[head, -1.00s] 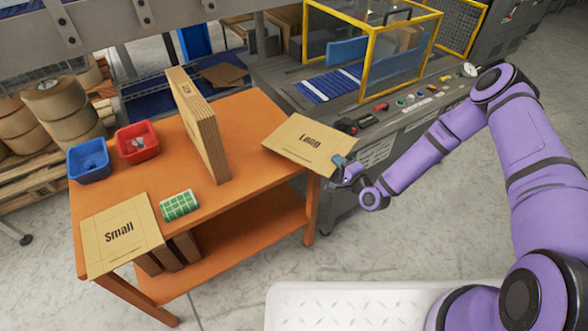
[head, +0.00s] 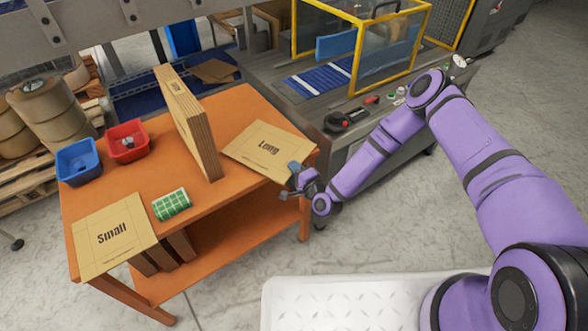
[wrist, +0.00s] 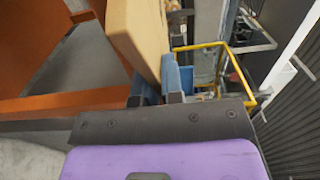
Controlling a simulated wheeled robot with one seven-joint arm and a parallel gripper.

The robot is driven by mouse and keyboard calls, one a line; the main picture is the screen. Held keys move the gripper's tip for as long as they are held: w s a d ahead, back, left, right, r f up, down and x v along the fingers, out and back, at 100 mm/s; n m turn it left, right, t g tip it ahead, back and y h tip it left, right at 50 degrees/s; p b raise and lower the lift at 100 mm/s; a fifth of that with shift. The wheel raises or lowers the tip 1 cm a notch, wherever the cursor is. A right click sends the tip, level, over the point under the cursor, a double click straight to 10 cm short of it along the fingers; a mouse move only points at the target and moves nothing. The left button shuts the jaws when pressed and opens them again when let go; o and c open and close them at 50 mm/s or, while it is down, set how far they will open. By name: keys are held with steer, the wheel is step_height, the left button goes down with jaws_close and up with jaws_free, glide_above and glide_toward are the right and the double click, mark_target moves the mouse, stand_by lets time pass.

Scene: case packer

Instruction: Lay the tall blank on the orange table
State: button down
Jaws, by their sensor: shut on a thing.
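My gripper (head: 294,169) is shut on the near right corner of a flat tan cardboard blank (head: 265,150) marked "Long". This blank lies roughly flat over the right end of the orange table (head: 237,187); I cannot tell whether it touches the top. In the wrist view the blank (wrist: 138,30) sits between the blue fingertips (wrist: 163,80). A thick group of cardboard blanks (head: 188,122) stands upright on edge mid-table, left of the held blank. No blank in view carries a readable "Tall" label.
A blank marked "Small" (head: 112,233) lies at the front left of the table, near a green-and-white item (head: 171,204). A blue bin (head: 78,162) and a red bin (head: 127,142) stand at the left. The machine with a yellow-framed guard (head: 352,62) is behind right.

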steer(key=shift+f, duration=0.4)
steer(key=c, duration=1.3)
jaws_free()
steer(key=shift+o, duration=0.2)
